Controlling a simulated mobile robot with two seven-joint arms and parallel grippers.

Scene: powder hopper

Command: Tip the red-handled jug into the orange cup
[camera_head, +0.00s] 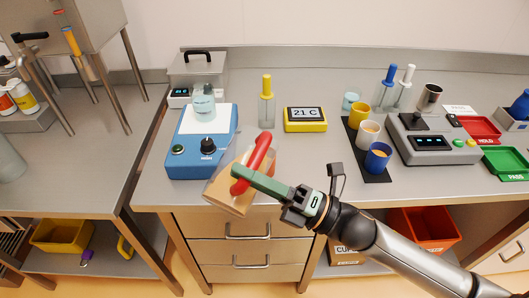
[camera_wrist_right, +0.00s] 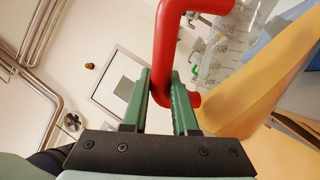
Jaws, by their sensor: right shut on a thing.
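The red-handled jug (camera_head: 227,190) is clear with tan powder inside and hangs in front of the blue machine, by the counter's front edge. My right gripper (camera_head: 242,173) is shut on its red handle (camera_head: 260,153). In the right wrist view the green fingers (camera_wrist_right: 163,88) close around the lower end of the red handle (camera_wrist_right: 165,45), beside the clear graduated wall and tan powder (camera_wrist_right: 250,95). The yellow-orange cup (camera_head: 359,114) stands upright at the back of a black mat, to the right of the jug and apart from it. My left gripper is not in view.
A yellow display (camera_head: 305,120) and yellow-topped bottle (camera_head: 266,105) stand behind. The blue machine (camera_head: 183,160) is left; a grey scale (camera_head: 431,152) is right.

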